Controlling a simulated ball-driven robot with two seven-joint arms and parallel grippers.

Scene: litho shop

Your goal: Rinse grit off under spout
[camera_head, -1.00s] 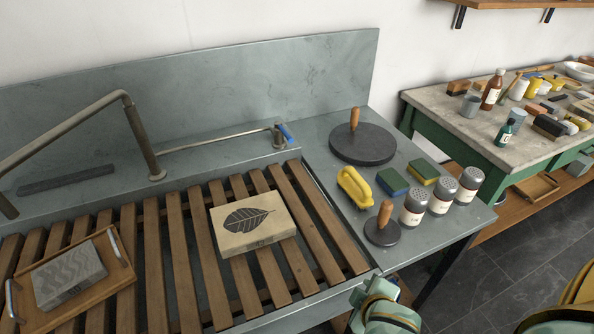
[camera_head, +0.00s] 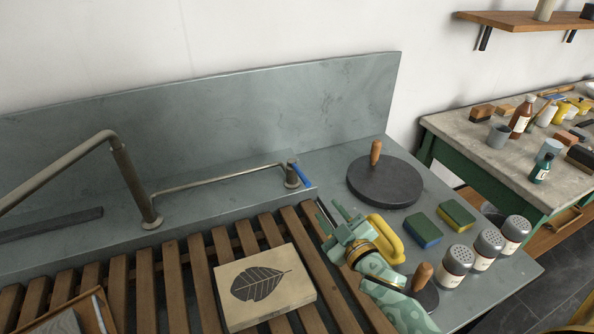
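A pale stone block with a dark leaf drawing (camera_head: 295,292) lies flat on the wooden slats (camera_head: 199,287) of the sink. A bent metal spout pipe (camera_head: 62,172) rises from a post left of the stone and runs out at the left edge; its outlet is not in view. A low pipe joins it to a tap with a blue lever (camera_head: 301,176). My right gripper (camera_head: 333,216) is above the sink's right edge, right of the stone and below the tap in the picture. Its fingers are apart, with nothing between them. My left gripper is not in view.
A dark levigator disc with a wooden knob (camera_head: 384,187), a yellow-handled tool (camera_head: 386,240), sponges (camera_head: 424,229) and shakers (camera_head: 454,262) stand on the ledge near my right arm. A smaller knobbed disc (camera_head: 429,291) is partly hidden. A grey stone (camera_head: 58,326) lies in a tray lower left.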

